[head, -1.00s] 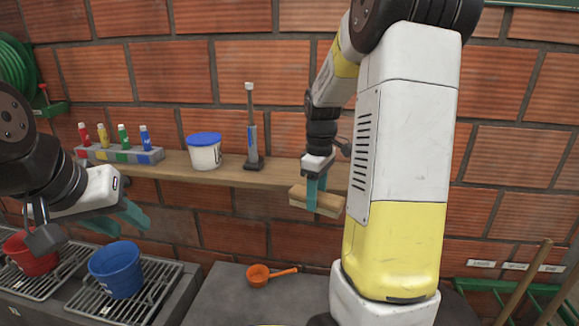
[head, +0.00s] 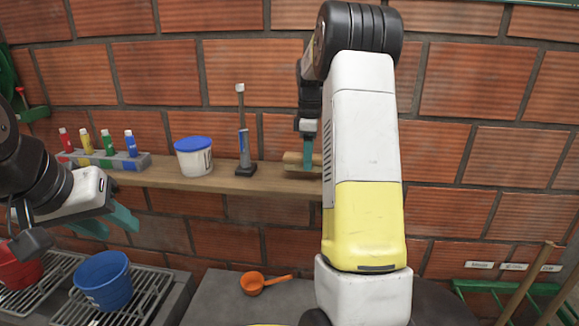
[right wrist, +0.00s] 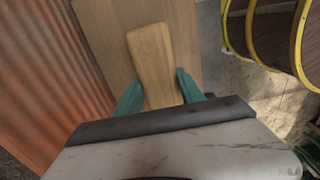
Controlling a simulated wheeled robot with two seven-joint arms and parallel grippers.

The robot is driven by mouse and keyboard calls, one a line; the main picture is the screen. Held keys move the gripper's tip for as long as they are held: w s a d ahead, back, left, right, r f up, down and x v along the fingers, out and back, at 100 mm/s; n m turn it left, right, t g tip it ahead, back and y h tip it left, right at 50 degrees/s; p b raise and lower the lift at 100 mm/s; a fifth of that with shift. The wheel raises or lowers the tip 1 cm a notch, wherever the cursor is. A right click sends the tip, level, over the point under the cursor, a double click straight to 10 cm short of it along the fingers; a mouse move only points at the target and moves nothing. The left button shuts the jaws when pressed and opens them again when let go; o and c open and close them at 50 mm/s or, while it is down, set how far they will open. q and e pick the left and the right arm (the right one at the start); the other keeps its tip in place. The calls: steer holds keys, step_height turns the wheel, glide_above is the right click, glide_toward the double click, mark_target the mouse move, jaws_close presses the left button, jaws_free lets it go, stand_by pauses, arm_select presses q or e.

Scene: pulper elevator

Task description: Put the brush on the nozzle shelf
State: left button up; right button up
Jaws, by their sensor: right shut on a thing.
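The wooden brush (head: 297,158) is between the teal fingers of my right gripper (head: 306,160). It shows in the right wrist view (right wrist: 152,60) as a pale wooden handle between both fingers (right wrist: 155,92). The long wooden wall shelf (head: 280,178) carries nozzles at its left. In the head view the brush is at the right part of this shelf, at about board level; I cannot tell whether it touches. The brush's right end is hidden by my arm. My left gripper (head: 108,222) is empty, its fingers apart, below the shelf's left end.
A rack with several coloured bottles (head: 105,160), a white tub with blue lid (head: 194,157) and an upright grey tool (head: 244,140) stand on the shelf. Below are a blue bucket (head: 104,281), a red bucket (head: 18,268) and an orange scoop (head: 252,284).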

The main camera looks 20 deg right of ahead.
steer(key=shift+w, duration=0.55)
steer(key=shift+w+f, duration=0.1)
steer(key=shift+f, duration=1.7)
steer(key=shift+f, duration=0.1)
steer(key=o, duration=1.5)
steer(key=shift+c, duration=0.2)
